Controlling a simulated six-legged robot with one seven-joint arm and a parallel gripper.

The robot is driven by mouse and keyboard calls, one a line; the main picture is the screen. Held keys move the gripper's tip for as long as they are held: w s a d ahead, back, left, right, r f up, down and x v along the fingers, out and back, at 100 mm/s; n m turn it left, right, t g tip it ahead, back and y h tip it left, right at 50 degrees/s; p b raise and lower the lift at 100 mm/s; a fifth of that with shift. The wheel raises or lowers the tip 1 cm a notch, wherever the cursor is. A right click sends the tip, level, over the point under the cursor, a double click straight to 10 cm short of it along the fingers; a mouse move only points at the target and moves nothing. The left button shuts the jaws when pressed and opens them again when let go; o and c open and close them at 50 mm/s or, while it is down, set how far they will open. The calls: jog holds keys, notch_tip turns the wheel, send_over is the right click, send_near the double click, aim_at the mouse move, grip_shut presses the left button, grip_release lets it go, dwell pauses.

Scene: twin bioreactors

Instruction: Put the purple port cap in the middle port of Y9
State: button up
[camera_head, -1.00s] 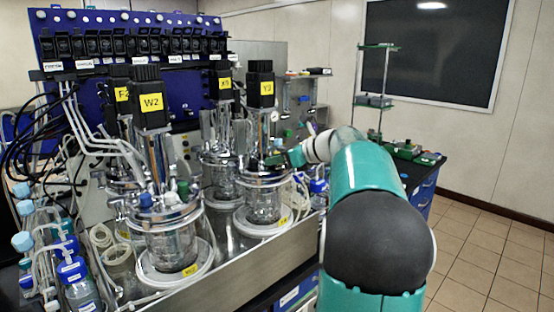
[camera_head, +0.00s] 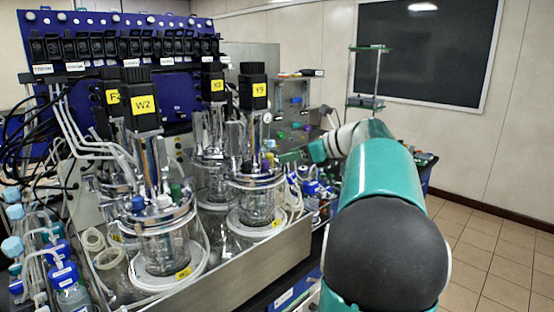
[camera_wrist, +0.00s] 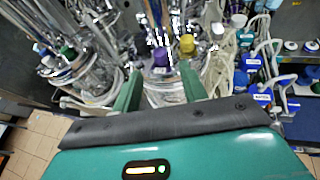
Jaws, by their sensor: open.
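The purple port cap (camera_wrist: 161,58) stands on the lid of the vessel under the yellow Y9 label (camera_head: 260,89), beside a yellow cap (camera_wrist: 187,43). It looks upright, but its lower end is blurred, so I cannot tell how deep it sits or exactly which port it is in. The Y9 glass vessel (camera_head: 257,208) stands at the right of the front row. My gripper (camera_wrist: 160,70) is open; in the wrist view its green fingers lie left and right of the purple cap, with gaps. In the head view my gripper (camera_head: 290,157) is just right of the Y9 lid.
The W2 vessel (camera_head: 163,245) with blue, white and green caps stands at left front. A metal tray wall (camera_head: 250,262) runs along the front. Blue-capped bottles (camera_wrist: 262,94) and tubing crowd the right of the wrist view. Open tiled floor (camera_head: 490,250) lies at right.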

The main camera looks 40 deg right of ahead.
jog(key=v, duration=0.4)
jog(key=a+f+n+g, duration=0.35)
jog(key=a+n, duration=0.35)
jog(key=a, duration=0.6)
jog(key=a+f+n+g, duration=0.2)
jog(key=a+f+n, duration=0.3)
jog(key=a, duration=0.8)
jog(key=s+a+f+n+g+h, duration=0.2)
jog(key=s+a+f+n+h, duration=0.2)
jog(key=s+a+f+n, duration=0.8)
jog(key=s+a+n, duration=0.2)
jog(key=n, duration=0.6)
jog(key=shift+n, duration=0.3)
jog(key=shift+s+a+f, duration=0.15)
jog(key=shift+c, duration=0.3)
